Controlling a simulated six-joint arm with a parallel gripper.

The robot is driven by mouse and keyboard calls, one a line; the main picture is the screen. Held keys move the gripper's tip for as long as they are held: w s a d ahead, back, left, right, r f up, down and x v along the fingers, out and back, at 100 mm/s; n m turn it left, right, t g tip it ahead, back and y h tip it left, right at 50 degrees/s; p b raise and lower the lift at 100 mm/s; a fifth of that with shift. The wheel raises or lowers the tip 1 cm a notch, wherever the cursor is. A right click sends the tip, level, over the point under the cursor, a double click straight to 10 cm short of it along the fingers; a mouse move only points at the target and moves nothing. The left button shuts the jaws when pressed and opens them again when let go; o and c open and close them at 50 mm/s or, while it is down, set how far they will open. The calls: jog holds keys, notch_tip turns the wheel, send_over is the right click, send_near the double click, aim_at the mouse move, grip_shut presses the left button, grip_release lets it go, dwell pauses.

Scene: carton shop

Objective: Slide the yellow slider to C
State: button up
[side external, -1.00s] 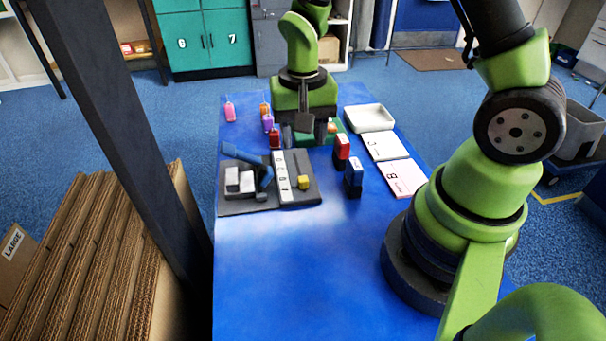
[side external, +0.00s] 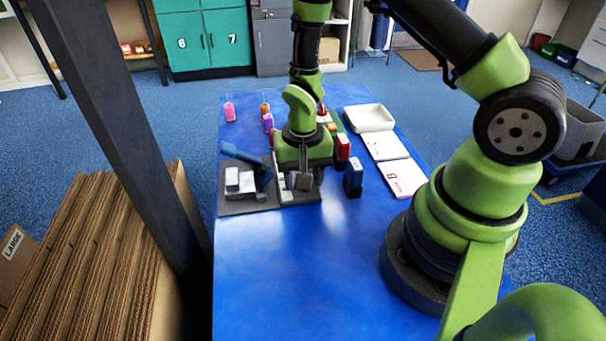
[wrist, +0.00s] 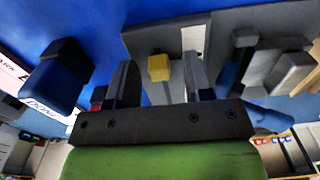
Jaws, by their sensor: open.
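The yellow slider (wrist: 159,67) shows in the wrist view between my two fingers, on the grey panel (wrist: 229,25). My gripper (side external: 293,182) is open, low over the panel's right part in the side view. The fingers stand on either side of the slider with gaps, not gripping it. In the side view my gripper hides the slider and most of the white letter strip (side external: 283,193). The strip (wrist: 194,38) is partly seen beside a finger in the wrist view, its letters unreadable there, so I cannot tell the slider's mark.
A blue lever (side external: 262,176) and white blocks (side external: 240,182) are on the panel's left part. White cards (side external: 404,177) and a white tray (side external: 369,117) lie farther right. The front table is clear.

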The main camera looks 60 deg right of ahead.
grip_shut()
jog(key=shift+w+d, duration=2.15)
jog(key=shift+w, duration=0.05)
grip_release()
jog(key=shift+r, duration=0.1)
notch_tip(320, 180, up, 10)
